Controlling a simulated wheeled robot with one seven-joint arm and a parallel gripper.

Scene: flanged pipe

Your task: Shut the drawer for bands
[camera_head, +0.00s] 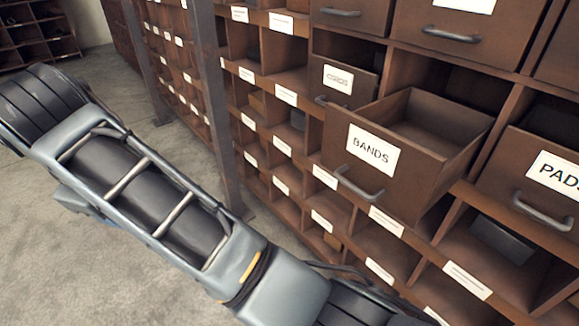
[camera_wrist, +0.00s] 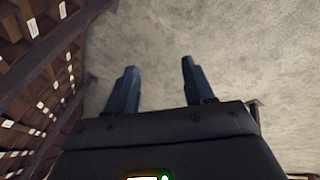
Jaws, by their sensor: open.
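The bands drawer (camera_head: 396,165) is brown, with a white label reading BANDS and a grey bar handle (camera_head: 358,184) low on its front. It is pulled well out of the cabinet, and its inside looks empty in the head view. My gripper (camera_wrist: 158,74) shows in the wrist view with two dark blue fingers apart and nothing between them. It is over bare floor, with shelving to its left. The drawer cannot be made out in the wrist view. The head view shows my arm in front of the cabinet, but the gripper itself is out of that view.
The pads drawer (camera_head: 540,190) at right also stands out from the cabinet. The cords drawer (camera_head: 340,84) sits above left of the bands drawer. Open labelled cubbies (camera_head: 386,238) lie below. A dark upright post (camera_head: 209,95) stands left. The concrete floor (camera_head: 60,255) is clear.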

